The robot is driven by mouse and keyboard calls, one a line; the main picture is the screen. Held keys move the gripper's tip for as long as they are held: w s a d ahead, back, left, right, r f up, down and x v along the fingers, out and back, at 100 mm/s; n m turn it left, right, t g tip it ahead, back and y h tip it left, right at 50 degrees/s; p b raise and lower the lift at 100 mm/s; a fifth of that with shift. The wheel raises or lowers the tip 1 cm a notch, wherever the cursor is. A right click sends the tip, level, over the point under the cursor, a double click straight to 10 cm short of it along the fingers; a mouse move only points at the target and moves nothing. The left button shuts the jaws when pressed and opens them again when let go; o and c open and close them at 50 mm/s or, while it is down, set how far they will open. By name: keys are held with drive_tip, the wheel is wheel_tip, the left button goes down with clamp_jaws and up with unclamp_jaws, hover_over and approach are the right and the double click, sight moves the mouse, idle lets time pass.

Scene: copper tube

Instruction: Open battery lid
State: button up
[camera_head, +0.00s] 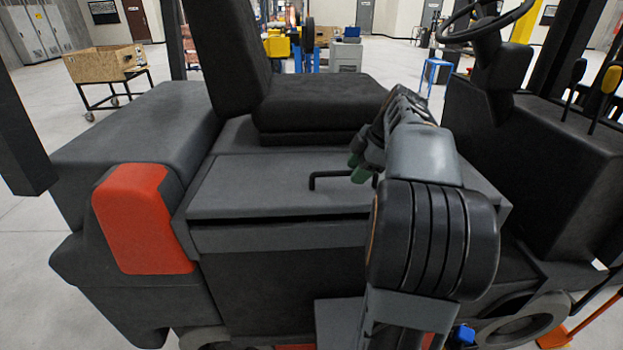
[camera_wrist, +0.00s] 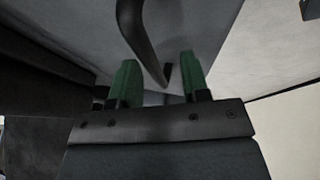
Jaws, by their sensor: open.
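The battery lid (camera_head: 255,190) is the flat grey panel below the seat of the forklift-like vehicle; a thin dark gap shows under its front edge. A black bar handle (camera_head: 325,174) stands on the lid. My gripper (camera_head: 356,168) is at the right part of this handle, partly hidden by my arm. In the wrist view, my gripper (camera_wrist: 158,80) has two green fingers spread apart. The curved black handle (camera_wrist: 135,30) runs down into the space between the fingertips. I cannot tell whether either finger touches it. The lid surface (camera_wrist: 215,35) lies behind.
The black seat (camera_head: 315,100) rises behind the lid. A steering wheel (camera_head: 485,22) and a console with levers (camera_head: 530,120) stand to the right. A red-orange panel (camera_head: 145,218) is at the left. A wooden crate on a cart (camera_head: 103,62) stands farther back on open floor.

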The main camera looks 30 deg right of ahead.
drive_tip(key=p+v, duration=0.1)
drive_tip(key=v, duration=1)
drive_tip(key=a+f+m+h+p, duration=0.2)
drive_tip(key=a+m+p, duration=0.3)
drive_tip(key=a, duration=1.1)
drive_tip(key=shift+s+a+f+m, duration=0.45)
drive_tip(key=shift+f+m, duration=0.3)
drive_tip(key=shift+m, duration=0.85)
